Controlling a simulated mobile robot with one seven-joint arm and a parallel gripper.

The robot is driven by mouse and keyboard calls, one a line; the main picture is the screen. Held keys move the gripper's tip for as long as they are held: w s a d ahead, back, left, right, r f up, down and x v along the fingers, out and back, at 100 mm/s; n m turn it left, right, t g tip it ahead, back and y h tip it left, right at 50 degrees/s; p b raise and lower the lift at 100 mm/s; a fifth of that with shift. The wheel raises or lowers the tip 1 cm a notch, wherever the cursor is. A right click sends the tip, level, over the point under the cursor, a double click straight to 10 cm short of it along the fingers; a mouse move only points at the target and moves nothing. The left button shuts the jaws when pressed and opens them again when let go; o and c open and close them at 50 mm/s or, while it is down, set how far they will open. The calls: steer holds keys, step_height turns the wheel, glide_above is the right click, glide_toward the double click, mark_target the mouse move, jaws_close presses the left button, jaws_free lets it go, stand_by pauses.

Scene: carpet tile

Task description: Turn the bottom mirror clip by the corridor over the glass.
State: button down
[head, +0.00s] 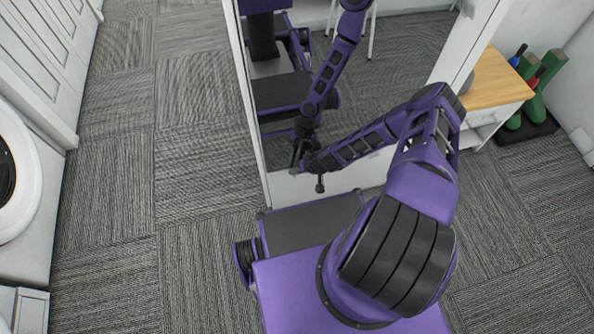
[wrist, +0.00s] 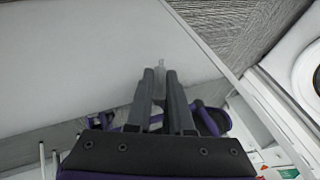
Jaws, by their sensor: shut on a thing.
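The tall mirror (head: 400,45) stands upright behind my arm and reflects it. A white panel (head: 330,178) runs below its glass; this also fills the upper left of the wrist view (wrist: 80,50). My gripper (head: 297,167) is at the lower left part of the mirror, near its bottom edge. In the wrist view, my gripper (wrist: 160,74) is shut on a small grey clip (wrist: 161,64), which pokes out between the fingertips. The fingers hide most of the clip, so I cannot tell how far it is turned. In the head view the clip is too small to make out.
A white washing machine (head: 25,180) and a white door (head: 50,45) are at the left. Carpet (head: 195,150) left of the mirror is clear.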

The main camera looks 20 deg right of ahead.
steer(key=shift+a, duration=0.1)
steer(key=shift+s+a+n+h+p, duration=0.1)
steer(key=shift+a+n+h+p, duration=0.15)
steer(key=shift+h+p, duration=0.7)
steer(key=shift+n+h, duration=0.25)
steer(key=shift+h, duration=0.7)
steer(key=shift+h+p, duration=0.3)
steer(key=c, duration=1)
jaws_free()
steer(key=shift+r, duration=0.15)
